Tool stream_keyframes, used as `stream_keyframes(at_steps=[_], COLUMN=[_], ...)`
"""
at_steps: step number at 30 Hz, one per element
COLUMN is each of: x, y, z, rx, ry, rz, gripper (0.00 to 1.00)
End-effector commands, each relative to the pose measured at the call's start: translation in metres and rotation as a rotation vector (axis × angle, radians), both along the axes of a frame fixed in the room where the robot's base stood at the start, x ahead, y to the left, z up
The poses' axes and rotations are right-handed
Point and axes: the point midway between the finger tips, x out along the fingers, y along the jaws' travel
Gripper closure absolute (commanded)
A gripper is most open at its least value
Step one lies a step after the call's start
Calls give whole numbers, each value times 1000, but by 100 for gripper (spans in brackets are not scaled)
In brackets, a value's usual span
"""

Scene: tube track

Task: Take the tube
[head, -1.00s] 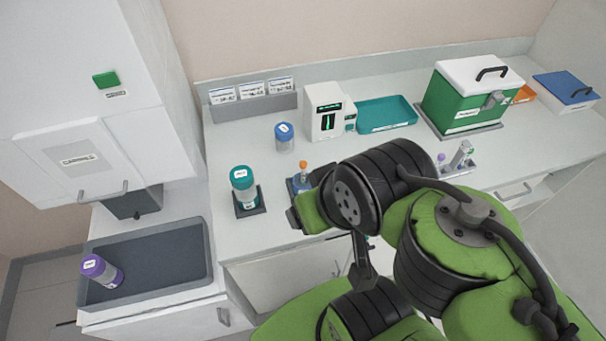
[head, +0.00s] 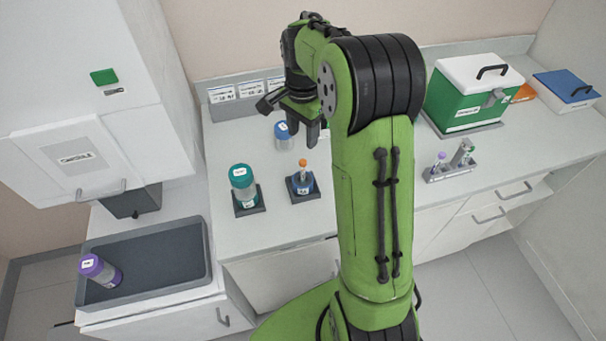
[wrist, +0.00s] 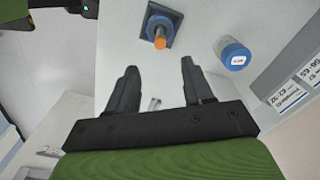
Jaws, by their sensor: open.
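An orange-capped tube (head: 303,168) stands upright in a blue holder (head: 301,185) on a dark square base on the counter. In the wrist view the orange cap (wrist: 160,43) and blue holder (wrist: 158,25) show just beyond my fingertips. A small purple-capped tube (head: 441,156) stands in a grey rack (head: 452,173) to the right. My gripper (head: 313,143) is open and empty, above the counter and behind the orange-capped tube. In the wrist view its fingers (wrist: 158,66) are spread apart, with nothing between them.
A teal-capped jar (head: 243,186) stands left of the holder, and a blue-capped jar (head: 283,136) behind it. A purple-capped jar (head: 100,270) lies in a grey tray (head: 180,247). A green box (head: 455,98) stands right. The counter's front middle is clear.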

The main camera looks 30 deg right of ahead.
Motion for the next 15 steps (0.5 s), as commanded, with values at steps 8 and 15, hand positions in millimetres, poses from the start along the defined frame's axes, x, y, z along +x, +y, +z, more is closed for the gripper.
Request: stream_keyframes(at_steps=[8, 15], x=[-1, -2], y=[0, 0], z=[-58, -96], rx=[0, 1], ry=[2, 3], rz=[1, 2], gripper=[49, 49])
